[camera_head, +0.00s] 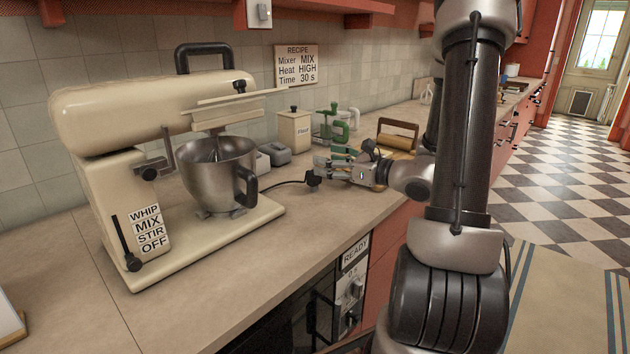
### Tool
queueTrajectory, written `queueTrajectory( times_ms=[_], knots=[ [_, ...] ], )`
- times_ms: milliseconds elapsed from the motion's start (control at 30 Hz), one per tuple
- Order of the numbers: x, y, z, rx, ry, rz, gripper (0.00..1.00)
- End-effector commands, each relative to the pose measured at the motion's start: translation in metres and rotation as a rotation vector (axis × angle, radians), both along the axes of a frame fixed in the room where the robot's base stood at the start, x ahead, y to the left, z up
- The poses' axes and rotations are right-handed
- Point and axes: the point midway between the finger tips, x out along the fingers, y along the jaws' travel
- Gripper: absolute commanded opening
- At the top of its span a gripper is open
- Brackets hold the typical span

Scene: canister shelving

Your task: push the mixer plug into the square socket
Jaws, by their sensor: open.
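The cream mixer (150,120) stands on the left of the counter with a steel bowl (218,172) on its base. A black cord runs right from behind the bowl to a dark plug (313,179) near the counter's middle. My gripper (320,167) reaches in from the right, low over the counter. Its fingers are open and point left, close to the plug; I cannot tell whether they touch it. Two small grey boxes (273,153) sit behind the bowl, toward the wall. Their socket faces, if any, are too small to make out, so I cannot identify the square socket.
A cream canister (294,130), a green-handled item (334,124) and a wooden rack with a roller (396,138) stand behind my gripper. The counter's front stretch (300,222) is clear.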

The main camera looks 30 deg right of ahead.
Motion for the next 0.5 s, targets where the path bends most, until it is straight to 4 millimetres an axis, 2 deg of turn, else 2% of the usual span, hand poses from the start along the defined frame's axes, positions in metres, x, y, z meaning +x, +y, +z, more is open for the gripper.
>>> queueTrajectory(
  times_ms=[33,133,267,500],
  knots=[
    [0.006,-0.016,-0.005,0.040,0.003,-0.057,0.64],
    [0.014,-0.034,-0.012,0.081,0.002,-0.120,0.64],
    [0.015,-0.038,-0.031,0.094,0.004,-0.136,0.64],
    [0.015,-0.037,-0.082,0.092,0.004,-0.132,0.64]
  ],
)
